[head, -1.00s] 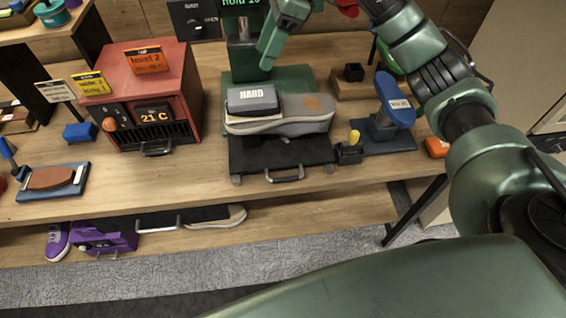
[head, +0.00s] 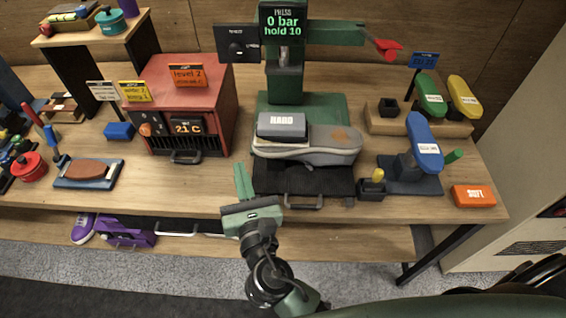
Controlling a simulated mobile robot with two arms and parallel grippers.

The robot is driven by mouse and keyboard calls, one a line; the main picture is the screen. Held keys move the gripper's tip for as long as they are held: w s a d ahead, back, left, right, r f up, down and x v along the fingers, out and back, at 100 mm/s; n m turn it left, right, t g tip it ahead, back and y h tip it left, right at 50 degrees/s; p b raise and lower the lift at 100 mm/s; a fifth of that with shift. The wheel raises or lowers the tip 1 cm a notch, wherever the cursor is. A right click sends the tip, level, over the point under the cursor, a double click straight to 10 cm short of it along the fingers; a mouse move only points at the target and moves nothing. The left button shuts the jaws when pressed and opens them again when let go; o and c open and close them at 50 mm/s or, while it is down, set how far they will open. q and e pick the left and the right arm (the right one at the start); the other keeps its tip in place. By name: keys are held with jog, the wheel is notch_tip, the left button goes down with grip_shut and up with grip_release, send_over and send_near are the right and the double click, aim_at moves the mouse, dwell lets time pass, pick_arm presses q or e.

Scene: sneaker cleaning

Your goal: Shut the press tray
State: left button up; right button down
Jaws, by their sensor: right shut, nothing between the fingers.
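The press (head: 302,103) is green, with a screen reading "0 bar hold 10". Its black tray (head: 325,181) sticks out at the front, with a metal handle (head: 303,204) on its front edge. A grey sneaker (head: 335,153) lies over the rear of the tray, with a dark block marked HARD (head: 281,125) on it; they hide that part. My right gripper (head: 243,170) is shut and empty, fingers pointing away from me. It is just left of the tray's front left corner; whether it touches the tray cannot be told. My left gripper is out of view.
A red heater box (head: 190,92) stands left of the press. A small black cup (head: 371,188) and a blue brush on a stand (head: 424,140) are close on the tray's right. An orange box (head: 473,196) lies at the right table edge. Floor space lies in front.

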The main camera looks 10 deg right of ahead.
jog(key=s+d+f+m+g+h, duration=0.3)
jog(key=s+d+f+g+h, duration=0.15)
jog(key=s+d+f, duration=0.2)
jog(key=p, duration=0.3)
send_near(280, 160)
jog(key=shift+h, duration=0.25)
jog(key=x, duration=0.6)
jog(key=shift+w+a+f, duration=0.15)
jog(key=shift+w+f, duration=0.05)
jog(key=shift+w, duration=0.15)
